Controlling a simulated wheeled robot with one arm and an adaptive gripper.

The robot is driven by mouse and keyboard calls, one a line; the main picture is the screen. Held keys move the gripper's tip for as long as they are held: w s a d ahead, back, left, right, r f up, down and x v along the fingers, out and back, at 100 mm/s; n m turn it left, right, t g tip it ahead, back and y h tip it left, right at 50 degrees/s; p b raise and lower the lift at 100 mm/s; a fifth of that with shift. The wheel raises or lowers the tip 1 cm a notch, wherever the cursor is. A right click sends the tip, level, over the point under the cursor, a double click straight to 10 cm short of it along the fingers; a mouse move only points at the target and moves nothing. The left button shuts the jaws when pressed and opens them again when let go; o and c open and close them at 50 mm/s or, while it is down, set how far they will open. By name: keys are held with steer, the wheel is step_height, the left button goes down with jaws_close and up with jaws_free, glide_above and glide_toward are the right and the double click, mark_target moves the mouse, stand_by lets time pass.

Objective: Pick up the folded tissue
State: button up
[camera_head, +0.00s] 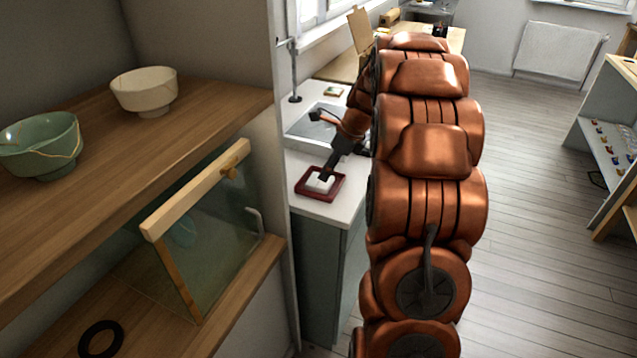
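A small white folded tissue (318,184) lies in a dark red square tray (301,187) on the white counter, near its front edge. My gripper (325,176) is at the tissue, pointing down from the end of my copper-coloured arm. Its dark fingertips are at the tissue's upper side and hide part of it. The fingers are too small in this view to tell whether they are open or shut, or whether they touch the tissue.
A sink (305,128) lies behind the tray. At left, a wooden shelf (120,185) holds a green bowl (42,146) and a cream bowl (145,92). A wood-edged glass panel (200,235) stands below. The floor (530,220) at right is clear.

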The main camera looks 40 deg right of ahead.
mark_target(320, 183)
steer(key=shift+w+x, duration=0.1)
steer(key=shift+x, duration=1.15)
steer(key=shift+w+x, duration=0.15)
steer(key=shift+x, duration=1.1)
steer(key=c, duration=0.4)
